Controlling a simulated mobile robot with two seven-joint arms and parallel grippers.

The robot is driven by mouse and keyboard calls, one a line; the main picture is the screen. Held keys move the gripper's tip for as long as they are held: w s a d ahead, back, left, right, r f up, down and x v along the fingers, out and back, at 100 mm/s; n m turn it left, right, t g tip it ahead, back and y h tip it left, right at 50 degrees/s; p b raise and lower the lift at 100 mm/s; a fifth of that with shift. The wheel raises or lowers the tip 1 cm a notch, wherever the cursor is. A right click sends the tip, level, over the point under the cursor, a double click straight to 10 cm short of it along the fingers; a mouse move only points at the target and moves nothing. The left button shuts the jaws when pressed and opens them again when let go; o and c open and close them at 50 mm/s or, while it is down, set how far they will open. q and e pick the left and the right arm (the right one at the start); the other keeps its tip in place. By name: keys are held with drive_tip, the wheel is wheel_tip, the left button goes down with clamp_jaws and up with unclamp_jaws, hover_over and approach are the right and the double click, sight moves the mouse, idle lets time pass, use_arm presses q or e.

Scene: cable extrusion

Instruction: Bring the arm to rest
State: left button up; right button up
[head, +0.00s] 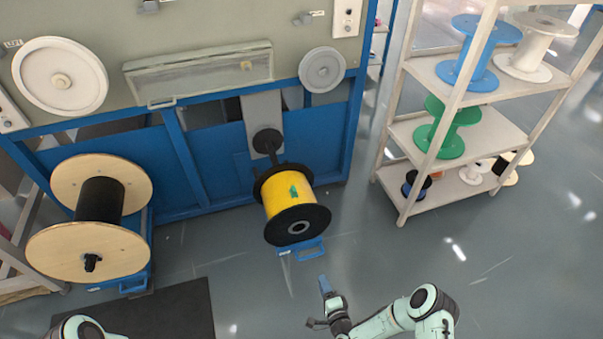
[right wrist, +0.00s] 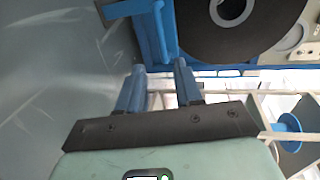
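My right arm comes in from the bottom right of the head view. Its gripper (head: 326,287) hangs in front of the yellow cable spool, apart from it. In the right wrist view the two blue fingers (right wrist: 160,85) stand apart with nothing between them. The yellow spool (head: 284,193) with black flanges sits on the machine's spindle; its black flange (right wrist: 240,25) shows at the top of the right wrist view. Of my left arm only a link shows at the bottom left of the head view; its gripper is out of view.
A blue pedal-like bracket (head: 303,250) juts out below the yellow spool. A wooden spool (head: 93,257) with black cable stands at the left. A shelf (head: 424,205) with blue, white and green spools stands at the right. A dark mat (head: 170,312) lies in front; the floor between is clear.

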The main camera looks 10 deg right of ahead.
drive_tip(key=s+r+n+g, duration=0.2)
drive_tip(key=s+n+g, duration=1.05)
drive_tip(key=s, duration=0.75)
use_arm(q)
drive_tip(key=s+d+r+g+p, duration=0.1)
drive_tip(key=s+r+p, duration=0.2)
drive_tip(key=r+p, duration=0.4)
drive_tip(key=s+d+r+g+h+p, duration=0.1)
drive_tip(key=s+d+r+p, duration=0.1)
drive_tip(key=r+p, duration=0.5)
drive_tip(key=s+d+r+m+g+p, duration=0.1)
drive_tip(key=s+d+r+p, duration=0.1)
drive_tip(key=s+r+p, duration=0.2)
wheel_tip(320, 180, up, 4)
drive_tip(key=p, duration=0.3)
drive_tip(key=shift+s+d+g+h, duration=0.2)
drive_tip(key=shift+s+g+h, duration=0.1)
drive_tip(key=shift+g+h, duration=0.1)
use_arm(e)
drive_tip(key=s+a+r+g+y, duration=0.1)
drive_tip(key=s+r, duration=0.3)
drive_tip(key=r, duration=0.6)
drive_tip(key=s+a+r+g+y, duration=0.1)
drive_tip(key=s+a+r+g, duration=0.2)
drive_tip(key=r, duration=0.7)
drive_tip(key=shift+s+a+r+y, duration=0.35)
drive_tip(key=shift+s+a, duration=0.2)
drive_tip(key=shift+s, duration=0.4)
